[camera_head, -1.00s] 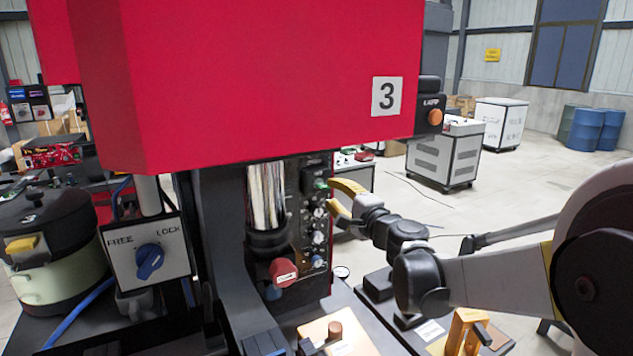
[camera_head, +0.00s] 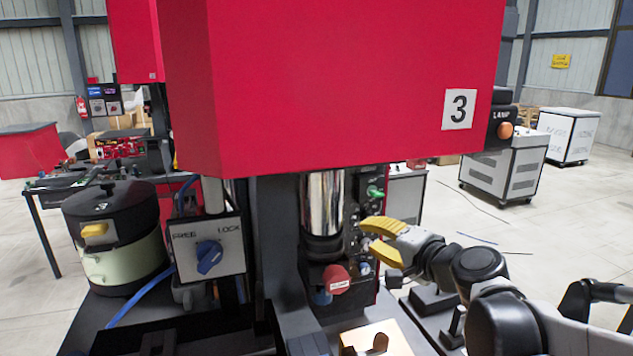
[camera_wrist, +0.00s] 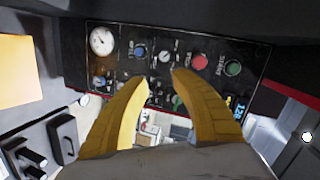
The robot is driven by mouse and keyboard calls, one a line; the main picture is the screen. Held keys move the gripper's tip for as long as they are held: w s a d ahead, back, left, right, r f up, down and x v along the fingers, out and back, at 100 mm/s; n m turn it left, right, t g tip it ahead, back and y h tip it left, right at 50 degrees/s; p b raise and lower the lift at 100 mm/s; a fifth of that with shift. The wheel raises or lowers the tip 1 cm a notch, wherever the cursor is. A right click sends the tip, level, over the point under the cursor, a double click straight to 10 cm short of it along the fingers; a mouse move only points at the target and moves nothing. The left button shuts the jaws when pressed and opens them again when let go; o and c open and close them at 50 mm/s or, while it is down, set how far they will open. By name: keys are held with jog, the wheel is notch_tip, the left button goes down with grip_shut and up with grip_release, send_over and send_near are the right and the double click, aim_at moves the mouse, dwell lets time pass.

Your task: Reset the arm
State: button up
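My gripper (camera_head: 380,241) is in front of the dark control panel on the right side of the press, its yellow fingers pointing left toward it. In the wrist view the two yellow fingers (camera_wrist: 160,82) are spread apart with nothing between them. The control panel (camera_wrist: 120,65) fills the upper part of that view, with a gauge (camera_wrist: 102,41), a red button (camera_wrist: 199,61) and a green button (camera_wrist: 233,68). I cannot tell whether a fingertip touches the panel. My arm comes in from the lower right of the head view.
The big red press housing (camera_head: 330,80) hangs over the panel. A red knob (camera_head: 335,278) sits low left of my gripper. A FREE/LOCK switch (camera_head: 209,256) and a lidded pot (camera_head: 120,240) stand at left. Open floor (camera_head: 560,215) lies at right.

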jog(key=s+a+f+n+g+h, duration=0.1)
jog(key=s+f+n+g, duration=0.25)
jog(key=s, duration=0.45)
jog(key=s+a+f+n+g+h, duration=0.1)
jog(key=s+f+n+g, duration=0.15)
jog(key=s+f, duration=0.35)
jog(key=s+d+f+n+h+b, duration=0.3)
jog(key=s+f, duration=0.4)
jog(key=s, duration=0.3)
jog(key=d+h+b, duration=0.1)
jog(key=d, duration=0.1)
jog(key=shift+d+f+n+g, duration=0.3)
jog(key=shift+n+g, duration=0.1)
jog(key=shift+a, duration=0.1)
